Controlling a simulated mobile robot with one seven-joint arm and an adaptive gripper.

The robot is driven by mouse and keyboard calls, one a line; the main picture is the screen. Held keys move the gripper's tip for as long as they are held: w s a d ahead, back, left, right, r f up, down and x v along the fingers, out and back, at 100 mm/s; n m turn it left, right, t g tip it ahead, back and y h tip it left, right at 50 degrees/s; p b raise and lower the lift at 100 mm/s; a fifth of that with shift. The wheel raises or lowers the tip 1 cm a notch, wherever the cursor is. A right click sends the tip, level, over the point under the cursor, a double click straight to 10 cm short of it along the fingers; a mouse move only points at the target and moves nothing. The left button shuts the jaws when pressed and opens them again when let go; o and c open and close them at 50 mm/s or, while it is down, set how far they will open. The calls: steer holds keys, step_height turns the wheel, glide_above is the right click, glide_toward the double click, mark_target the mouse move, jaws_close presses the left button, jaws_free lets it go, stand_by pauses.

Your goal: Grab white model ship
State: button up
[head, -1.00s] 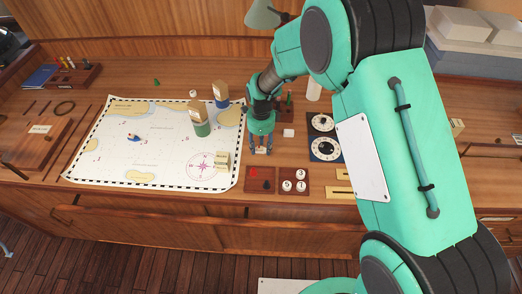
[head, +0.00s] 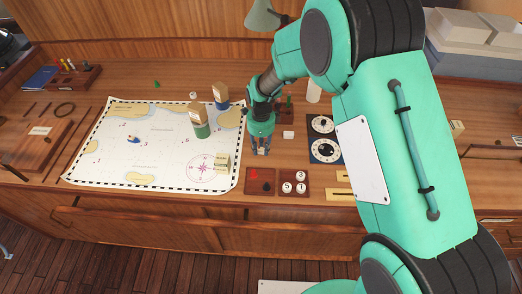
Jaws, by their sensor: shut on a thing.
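My gripper (head: 261,151) points down at the counter, just right of the map's right edge. It is shut on a small pale thing (head: 261,150) between its fingertips, which fits the white model ship. The fingers hide most of it, so its shape is hard to make out. It is at or close to the counter top; I cannot tell whether it still touches.
A white block (head: 288,134) and dials (head: 325,150) are to the right. A wooden tray (head: 261,188) with small red and dark pieces and a tray of white discs (head: 294,175) lie in front.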

mark_target(261, 149)
steer(key=shift+r, duration=0.1)
step_height(261, 149, up, 10)
steer(key=shift+p, duration=0.4)
stand_by(0.7)
